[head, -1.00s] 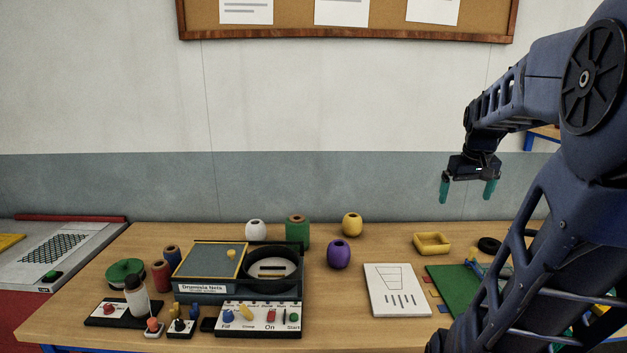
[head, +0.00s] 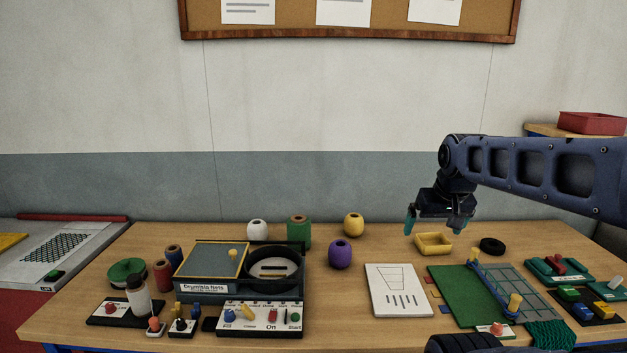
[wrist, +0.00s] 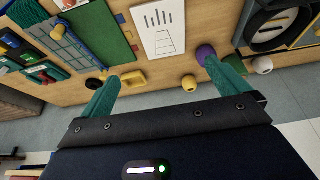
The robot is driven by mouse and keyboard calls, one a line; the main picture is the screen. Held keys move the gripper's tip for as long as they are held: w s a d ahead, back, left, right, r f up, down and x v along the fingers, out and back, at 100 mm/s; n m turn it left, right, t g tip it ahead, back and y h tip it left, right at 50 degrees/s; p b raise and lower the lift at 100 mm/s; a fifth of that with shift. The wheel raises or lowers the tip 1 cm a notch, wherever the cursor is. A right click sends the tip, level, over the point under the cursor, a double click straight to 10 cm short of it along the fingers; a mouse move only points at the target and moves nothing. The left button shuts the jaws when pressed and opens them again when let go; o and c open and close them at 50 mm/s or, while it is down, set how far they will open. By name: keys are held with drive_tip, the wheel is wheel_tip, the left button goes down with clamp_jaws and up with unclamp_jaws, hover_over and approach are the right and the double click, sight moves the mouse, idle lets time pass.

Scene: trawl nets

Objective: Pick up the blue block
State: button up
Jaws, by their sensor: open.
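A small blue block (head: 581,310) appears to lie on a dark tray (head: 573,319) at the right end of the table, beside a green block (head: 569,294) and a yellow block (head: 604,311). My gripper (head: 433,226) is open and empty, its teal fingers pointing down, near the yellow open box (head: 433,248) and well left of the dark tray. In the wrist view my gripper (wrist: 160,78) has its fingers wide apart with nothing between them.
A green board (head: 450,300) with yellow posts and a blue bar lies left of the dark tray. A teal holder (head: 545,272) with a red piece stands behind it. A black ring (head: 492,246) and a purple spool (head: 340,254) are on the table. A white card (head: 397,290) lies in front.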

drive_tip(key=c, duration=0.6)
drive_tip(key=shift+c, duration=0.2)
drive_tip(key=w+d+f+m, duration=0.3)
drive_tip(key=w+d+m, duration=0.2)
drive_tip(key=w+d, duration=0.45)
drive_tip(key=m+g+h, duration=0.4)
drive_tip(key=m+g, duration=0.1)
drive_tip(key=m, duration=0.8)
approach(584, 308)
drive_tip(key=shift+h, duration=0.3)
drive_tip(key=shift+s+d+f, duration=0.1)
drive_tip(key=shift+d+f, duration=0.05)
drive_tip(key=shift+f, duration=0.85)
drive_tip(key=shift+s+d+f, duration=0.1)
drive_tip(key=shift+d+f, duration=0.05)
drive_tip(key=shift+f, duration=0.85)
drive_tip(key=shift+x, duration=2.65)
